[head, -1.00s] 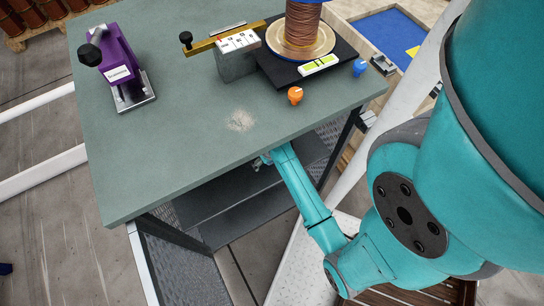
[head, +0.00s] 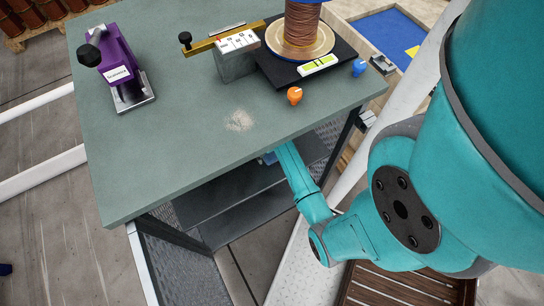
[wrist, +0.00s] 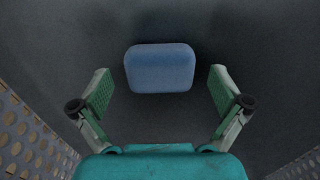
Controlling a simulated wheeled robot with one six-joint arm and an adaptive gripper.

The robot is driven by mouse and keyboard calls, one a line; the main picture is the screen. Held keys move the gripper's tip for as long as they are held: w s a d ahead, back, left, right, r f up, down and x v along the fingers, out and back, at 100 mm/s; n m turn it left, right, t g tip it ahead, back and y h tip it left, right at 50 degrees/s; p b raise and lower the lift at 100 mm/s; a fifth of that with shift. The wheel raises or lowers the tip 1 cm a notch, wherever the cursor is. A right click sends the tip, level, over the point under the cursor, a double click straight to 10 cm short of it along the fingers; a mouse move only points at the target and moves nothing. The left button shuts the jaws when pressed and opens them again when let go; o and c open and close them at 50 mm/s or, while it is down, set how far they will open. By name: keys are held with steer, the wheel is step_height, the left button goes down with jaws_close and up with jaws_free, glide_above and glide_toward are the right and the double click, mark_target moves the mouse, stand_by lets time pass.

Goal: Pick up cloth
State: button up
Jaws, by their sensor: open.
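A blue block-like object with rounded edges, which I take to be the cloth (wrist: 160,68), lies on a dark grey shelf surface in the wrist view. My gripper (wrist: 160,88) is open, with one green-padded finger on each side of the blue object and a gap on both sides. The fingers do not touch it. I cannot tell how far above the shelf they are. In the head view my arm reaches under the tabletop, and the gripper and most of the blue object are hidden there.
The grey-green tabletop (head: 180,150) overhangs the dark shelf (head: 215,205). Perforated side panels (wrist: 30,130) flank my gripper. On the top stand a purple clamp-like device (head: 118,65), a wire spool (head: 302,25), an orange knob (head: 294,95), a blue knob (head: 359,68) and a pale dust patch (head: 239,120).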

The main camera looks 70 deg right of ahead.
steer(key=shift+f, duration=0.35)
steer(key=c, duration=1.2)
steer(key=shift+r, duration=0.1)
steer(key=shift+r, duration=0.55)
step_height(320, 180, up, 2)
steer(key=shift+r, duration=0.25)
steer(key=s+a, duration=1.1)
steer(key=s, duration=0.3)
steer(key=shift+s, duration=0.15)
steer(key=shift+f, duration=0.1)
